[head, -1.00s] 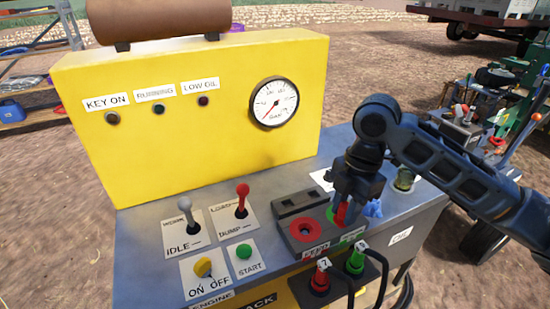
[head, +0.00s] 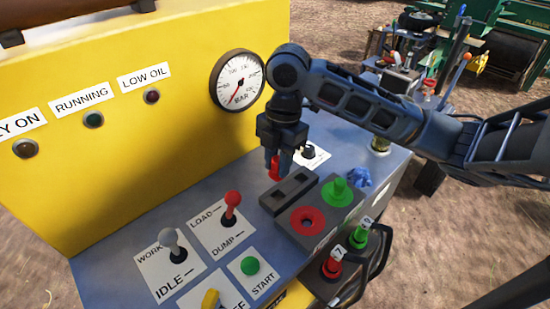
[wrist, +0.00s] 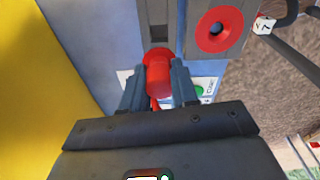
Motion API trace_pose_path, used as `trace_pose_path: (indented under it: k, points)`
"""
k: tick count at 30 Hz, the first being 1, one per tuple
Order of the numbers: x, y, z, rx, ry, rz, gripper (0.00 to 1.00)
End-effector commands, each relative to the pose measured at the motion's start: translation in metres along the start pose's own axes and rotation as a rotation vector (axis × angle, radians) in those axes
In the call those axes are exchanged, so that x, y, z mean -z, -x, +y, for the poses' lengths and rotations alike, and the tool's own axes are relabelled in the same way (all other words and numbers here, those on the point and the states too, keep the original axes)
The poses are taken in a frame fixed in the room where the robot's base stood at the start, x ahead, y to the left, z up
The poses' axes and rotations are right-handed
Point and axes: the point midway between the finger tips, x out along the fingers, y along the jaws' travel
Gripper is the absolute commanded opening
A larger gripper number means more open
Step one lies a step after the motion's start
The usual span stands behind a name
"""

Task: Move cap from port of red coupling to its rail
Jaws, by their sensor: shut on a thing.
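My gripper (head: 278,164) is shut on the red cap (head: 273,172) and holds it close to the dark rail (head: 288,194), at its far side in the head view. The wrist view shows the red cap (wrist: 158,78) between my two fingers (wrist: 158,88), with the slotted rail (wrist: 155,15) just beyond it. The cap's height above the panel is hard to tell. The red coupling's port (head: 307,220) is uncovered, with a dark hole in its red ring; it also shows in the wrist view (wrist: 217,29).
A green cap (head: 340,190) sits on the green port beside the red one. A blue rag (head: 358,177) lies behind it. Red (head: 332,264) and green (head: 359,236) hose plugs stand at the front. The yellow panel with a gauge (head: 237,80) rises close behind my gripper.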

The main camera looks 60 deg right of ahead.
Motion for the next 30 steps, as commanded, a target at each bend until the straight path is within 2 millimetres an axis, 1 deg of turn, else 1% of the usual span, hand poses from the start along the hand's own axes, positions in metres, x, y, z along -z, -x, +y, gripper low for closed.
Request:
trace_pose_path:
  k: [1,15,20,30]
  points:
    - [-0.001,-0.006,0.000,0.001,0.000,0.000,0.00]
    - [-0.005,-0.047,0.000,0.000,0.000,0.000,0.00]
    - [-0.006,-0.052,0.000,0.000,0.000,0.000,0.00]
    - [-0.006,-0.052,0.000,0.000,0.000,0.000,0.00]
